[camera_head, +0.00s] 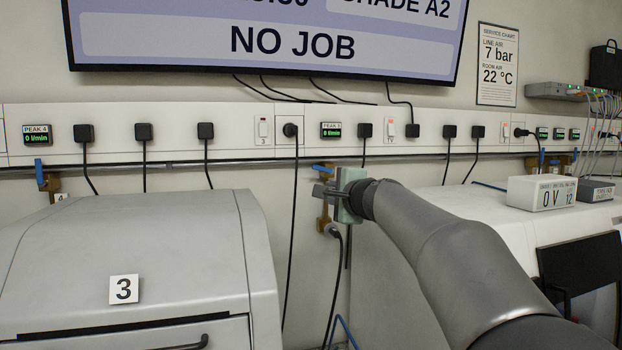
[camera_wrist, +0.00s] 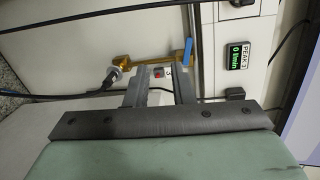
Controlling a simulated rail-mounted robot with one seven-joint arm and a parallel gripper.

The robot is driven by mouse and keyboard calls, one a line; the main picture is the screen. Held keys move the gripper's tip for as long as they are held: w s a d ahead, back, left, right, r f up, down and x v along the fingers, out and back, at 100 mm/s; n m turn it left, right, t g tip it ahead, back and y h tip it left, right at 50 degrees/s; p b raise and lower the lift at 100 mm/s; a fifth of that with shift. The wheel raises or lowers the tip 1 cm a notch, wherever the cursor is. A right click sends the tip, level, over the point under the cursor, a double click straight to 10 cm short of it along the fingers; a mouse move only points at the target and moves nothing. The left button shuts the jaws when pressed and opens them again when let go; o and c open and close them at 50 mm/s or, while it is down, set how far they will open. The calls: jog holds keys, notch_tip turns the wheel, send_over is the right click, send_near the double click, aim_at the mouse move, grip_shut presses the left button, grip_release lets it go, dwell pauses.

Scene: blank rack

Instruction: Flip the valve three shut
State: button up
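Valve three has a brass body (camera_wrist: 150,62) and a blue lever (camera_wrist: 188,52), and a small tag marked 3 (camera_wrist: 167,71) sits beside it in the wrist view. The lever lies crosswise to the brass pipe. In the head view the blue lever (camera_head: 322,166) is roughly level, above the brass body (camera_head: 322,226), which my gripper partly covers. My gripper (camera_head: 319,192) is in front of the valve, with two grey fingers. In the wrist view my gripper (camera_wrist: 159,77) is open, with a clear gap and nothing held. One fingertip appears close below the lever; contact cannot be told.
The PEAK 3 display (camera_head: 331,131) reads 0 l/min. A grey machine marked 3 (camera_head: 150,235) stands left, a white machine (camera_head: 440,195) right. Black cables (camera_head: 293,220) hang beside the valve. Another blue-levered valve (camera_head: 40,173) is at far left.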

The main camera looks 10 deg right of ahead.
aim_at(317, 169)
jog(key=shift+w+a+r+m+t+h+p, duration=0.1)
jog(key=shift+w+a+r+m+t+p, duration=0.3)
jog(key=shift+w+p, duration=2.15)
jog(key=shift+w+d+r+m+t+h+p, duration=0.1)
jog(key=shift+w+r+m+p, duration=0.8)
jog(key=shift+w, duration=2.95)
jog(key=shift+w+a+r+n+t+h+p, duration=0.1)
jog(key=shift+w+a+r+t+p, duration=0.2)
jog(key=shift+w+p, duration=2.45)
jog(key=shift+w+b, duration=0.4)
jog(key=shift+b, duration=0.15)
grip_shut()
